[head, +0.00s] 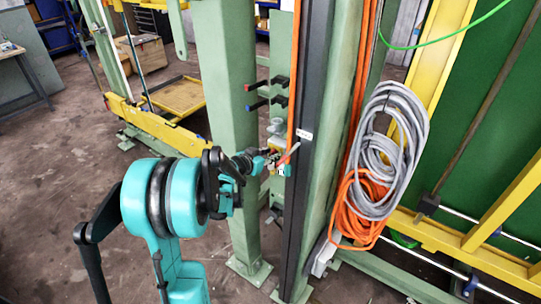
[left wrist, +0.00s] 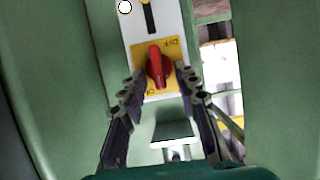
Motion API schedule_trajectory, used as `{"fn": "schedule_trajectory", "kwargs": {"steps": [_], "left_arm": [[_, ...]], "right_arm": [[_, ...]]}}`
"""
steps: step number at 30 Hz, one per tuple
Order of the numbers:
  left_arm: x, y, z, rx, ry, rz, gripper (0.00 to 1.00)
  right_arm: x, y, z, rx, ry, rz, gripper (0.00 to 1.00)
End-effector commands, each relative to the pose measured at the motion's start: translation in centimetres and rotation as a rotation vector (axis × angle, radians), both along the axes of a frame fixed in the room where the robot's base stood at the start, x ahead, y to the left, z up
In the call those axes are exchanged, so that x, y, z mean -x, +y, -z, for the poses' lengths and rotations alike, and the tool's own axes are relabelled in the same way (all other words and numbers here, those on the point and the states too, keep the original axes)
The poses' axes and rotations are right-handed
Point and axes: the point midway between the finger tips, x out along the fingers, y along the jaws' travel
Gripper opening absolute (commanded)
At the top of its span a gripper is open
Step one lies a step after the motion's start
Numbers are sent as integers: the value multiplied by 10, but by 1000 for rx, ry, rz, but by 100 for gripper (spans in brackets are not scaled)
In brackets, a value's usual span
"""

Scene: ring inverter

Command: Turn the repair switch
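The repair switch is a red rotary knob (left wrist: 157,68) on a yellow plate (left wrist: 174,47), fixed to a pale panel on a green post. In the left wrist view its long side stands nearly upright. My left gripper (left wrist: 161,79) is open, with one dark fingertip on each side of the knob's lower part. A small gap shows between the knob and each finger. In the head view the left gripper (head: 279,165) reaches the post's fittings from the left, and the knob is too small to make out clearly. My right gripper is not in view.
A thick green post (head: 228,100) stands just left of the gripper, and a dark vertical rail (head: 305,120) just right. Grey coiled cable (head: 400,130) and orange cable (head: 362,205) hang further right. A yellow barrier (head: 155,125) is behind.

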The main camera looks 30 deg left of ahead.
Motion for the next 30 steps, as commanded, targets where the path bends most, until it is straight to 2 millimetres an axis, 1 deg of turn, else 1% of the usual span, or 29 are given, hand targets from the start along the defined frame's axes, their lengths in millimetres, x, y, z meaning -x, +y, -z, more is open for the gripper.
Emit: {"fn": "schedule_trajectory", "kwargs": {"steps": [3,5,6,7,20,26,30], "left_arm": [[0,0,0,0,0,0,31],[0,0,0,0,0,0,15],[0,0,0,0,0,0,5],[0,0,0,0,0,0,0],[0,0,0,31,2,0,0],[-1,3,1,126,10,1,0],[-1,5,2,234,19,0,0]], "right_arm": [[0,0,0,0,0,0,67],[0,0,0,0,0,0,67],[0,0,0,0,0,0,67],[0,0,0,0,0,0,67],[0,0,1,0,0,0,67],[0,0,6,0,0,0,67],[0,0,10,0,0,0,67]]}}
